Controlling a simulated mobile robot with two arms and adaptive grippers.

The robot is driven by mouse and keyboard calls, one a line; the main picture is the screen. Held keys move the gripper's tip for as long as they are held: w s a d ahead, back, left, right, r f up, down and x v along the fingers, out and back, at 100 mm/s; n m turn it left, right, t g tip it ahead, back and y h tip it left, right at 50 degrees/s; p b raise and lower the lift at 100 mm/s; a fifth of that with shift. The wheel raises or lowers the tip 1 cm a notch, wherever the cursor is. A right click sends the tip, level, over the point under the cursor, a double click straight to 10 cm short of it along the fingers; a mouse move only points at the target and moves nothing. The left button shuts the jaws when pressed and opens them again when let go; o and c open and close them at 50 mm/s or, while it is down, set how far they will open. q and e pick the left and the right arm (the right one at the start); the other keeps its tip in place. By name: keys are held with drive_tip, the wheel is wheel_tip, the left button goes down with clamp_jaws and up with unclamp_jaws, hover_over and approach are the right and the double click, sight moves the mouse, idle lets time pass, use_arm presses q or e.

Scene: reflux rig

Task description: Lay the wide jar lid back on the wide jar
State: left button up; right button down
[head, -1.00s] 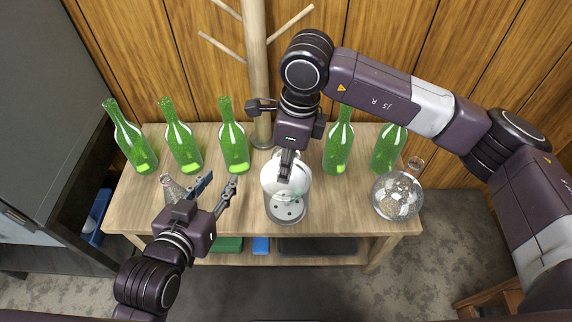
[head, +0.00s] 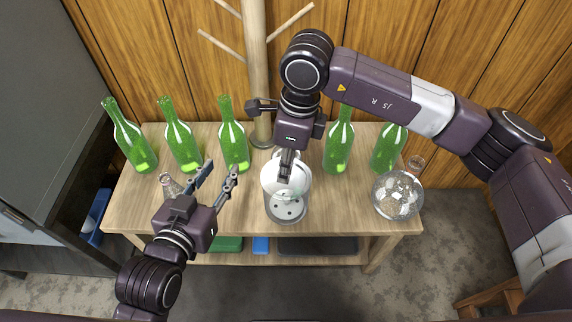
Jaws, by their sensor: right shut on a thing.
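The wide jar (head: 288,211) is clear glass with small dark dots at its bottom and stands at the middle front of the wooden table. The pale, round wide jar lid (head: 271,178) is at the jar's mouth. My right gripper (head: 286,178) points down and is shut on the lid, hiding its middle. I cannot tell whether the lid touches the rim all round. My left gripper (head: 220,178) is open and empty, left of the jar, with its fingers spread above the table.
Several green bottles (head: 234,148) stand along the back of the table (head: 340,215). A small clear flask (head: 169,183) is beside my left gripper. A round glass vessel (head: 398,196) and a small glass (head: 415,164) stand at the right. A wooden post (head: 256,60) rises behind.

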drive_tip(key=c, duration=1.7)
unclamp_jaws()
